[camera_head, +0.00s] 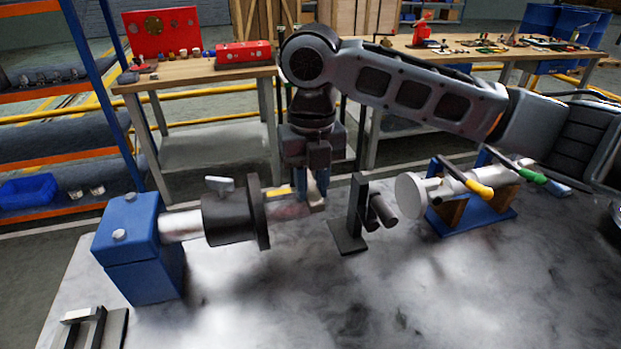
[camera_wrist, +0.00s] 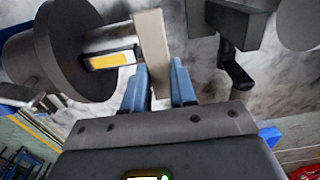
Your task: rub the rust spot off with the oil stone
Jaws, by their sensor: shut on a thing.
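My gripper (camera_head: 318,192) points down just right of the dark flange (camera_head: 259,212) on the blue bearing block's shaft. Its blue fingers (camera_wrist: 157,88) are shut on a beige, bar-shaped block, the oil stone (camera_wrist: 151,42), which sticks out past the fingertips. In the head view only a small part of the stone (camera_head: 316,207) shows under the fingers. A dull reddish-brown patch (camera_head: 287,209) shows between the flange and the stone; I cannot tell for sure that it is the rust spot. Whether the stone touches a surface there is unclear.
The blue block (camera_head: 140,240) stands left. A black stand (camera_head: 348,235) is close on the right. Beyond it a shaft with a disc (camera_head: 410,195) lies on a blue cradle (camera_head: 470,220). A yellow piece (camera_wrist: 112,60) lies beside the flange. The front tabletop (camera_head: 290,310) is mostly clear.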

